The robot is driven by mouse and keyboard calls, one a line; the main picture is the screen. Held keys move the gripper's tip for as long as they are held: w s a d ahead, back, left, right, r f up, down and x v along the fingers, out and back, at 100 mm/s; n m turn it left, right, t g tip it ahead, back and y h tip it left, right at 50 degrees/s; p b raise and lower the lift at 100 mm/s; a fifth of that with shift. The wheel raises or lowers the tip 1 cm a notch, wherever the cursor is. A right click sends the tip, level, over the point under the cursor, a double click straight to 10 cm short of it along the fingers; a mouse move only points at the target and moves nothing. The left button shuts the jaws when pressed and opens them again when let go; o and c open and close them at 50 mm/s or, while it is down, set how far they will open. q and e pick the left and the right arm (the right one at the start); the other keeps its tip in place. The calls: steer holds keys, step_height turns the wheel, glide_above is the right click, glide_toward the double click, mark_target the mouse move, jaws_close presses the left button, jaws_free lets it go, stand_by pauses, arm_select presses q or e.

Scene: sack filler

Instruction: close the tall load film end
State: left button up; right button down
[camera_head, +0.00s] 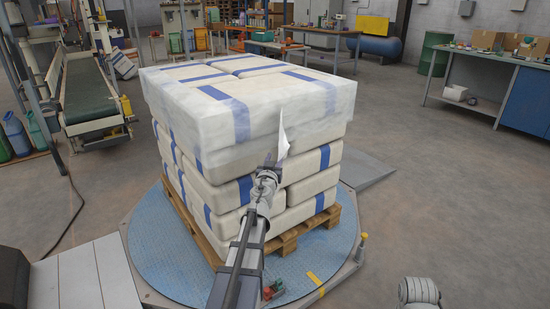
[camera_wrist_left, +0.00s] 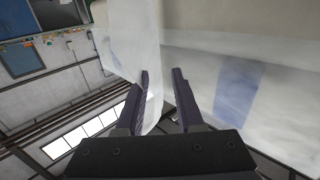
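The tall load (camera_head: 245,140) is a stack of pale sacks with blue bands on a wooden pallet (camera_head: 290,238). Clear film (camera_head: 190,115) wraps its upper layers. My left gripper (camera_head: 268,172) is at the foot of this film end, close to the load. In the left wrist view the two dark fingers (camera_wrist_left: 162,73) stand apart, with the film end (camera_wrist_left: 143,40) passing between or just behind them; contact is not clear. The wrapped side (camera_wrist_left: 235,85) is at the right there. My right gripper is not in view.
The pallet stands on a round blue turntable (camera_head: 150,240) with a ramp (camera_head: 365,172) at its right. A conveyor (camera_head: 85,90) stands at the left and a workbench (camera_head: 485,75) at the back right. The floor to the right is clear.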

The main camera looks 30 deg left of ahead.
arm_select(q)
steer(key=shift+x, duration=0.75)
steer(key=shift+c, duration=0.3)
jaws_close()
stand_by(0.5)
